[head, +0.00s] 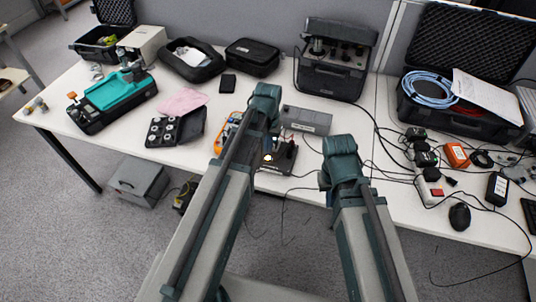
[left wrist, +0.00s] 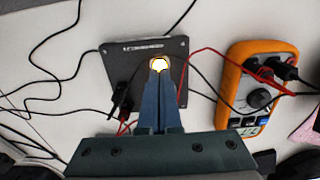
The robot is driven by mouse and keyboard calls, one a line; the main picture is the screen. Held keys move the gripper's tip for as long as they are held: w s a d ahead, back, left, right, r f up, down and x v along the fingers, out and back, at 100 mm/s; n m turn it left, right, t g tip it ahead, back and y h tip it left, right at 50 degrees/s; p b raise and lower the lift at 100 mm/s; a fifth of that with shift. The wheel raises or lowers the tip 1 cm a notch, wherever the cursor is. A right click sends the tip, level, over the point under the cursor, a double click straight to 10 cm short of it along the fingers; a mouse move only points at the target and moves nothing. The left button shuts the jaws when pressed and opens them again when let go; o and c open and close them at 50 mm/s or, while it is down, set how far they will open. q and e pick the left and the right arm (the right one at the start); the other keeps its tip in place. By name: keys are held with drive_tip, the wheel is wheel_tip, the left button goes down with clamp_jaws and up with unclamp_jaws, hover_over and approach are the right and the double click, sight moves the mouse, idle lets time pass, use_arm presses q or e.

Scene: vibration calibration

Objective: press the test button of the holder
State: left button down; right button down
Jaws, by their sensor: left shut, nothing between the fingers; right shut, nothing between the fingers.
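The holder (left wrist: 118,67) is a dark square plate with a printed label, seen in the left wrist view. It also shows in the head view (head: 287,160), partly behind my left arm. A round, bright lit spot, apparently its test button (left wrist: 159,64), glows on the plate. My left gripper (left wrist: 159,76) is shut and empty, its fingertips at the near edge of the lit spot and overlapping it in the picture. I cannot tell whether they touch. In the head view my right gripper (head: 326,187) is shut and empty, right of the holder near the table's front edge, its fingers barely visible.
An orange multimeter (left wrist: 253,90) lies beside the holder, with red and black leads running across. A grey box (head: 306,120) stands behind the holder. A black case with round parts (head: 190,127) is to the left. Cables and a mouse (head: 459,216) lie right.

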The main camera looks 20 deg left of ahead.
sight(268, 158)
use_arm(q)
drive_tip(key=shift+r+p, duration=2)
drive_tip(key=shift+r, duration=0.25)
drive_tip(key=s+d+r+m+y+p, duration=0.1)
drive_tip(key=s+d+r+m, duration=0.1)
drive_tip(key=s+d, duration=0.8)
drive_tip(key=s+m, duration=0.1)
drive_tip(key=s, duration=0.3)
drive_tip(key=shift+s+d+p, duration=0.15)
drive_tip(key=shift+d+p, duration=0.1)
drive_tip(key=shift+p, duration=0.1)
drive_tip(key=shift+a, duration=0.1)
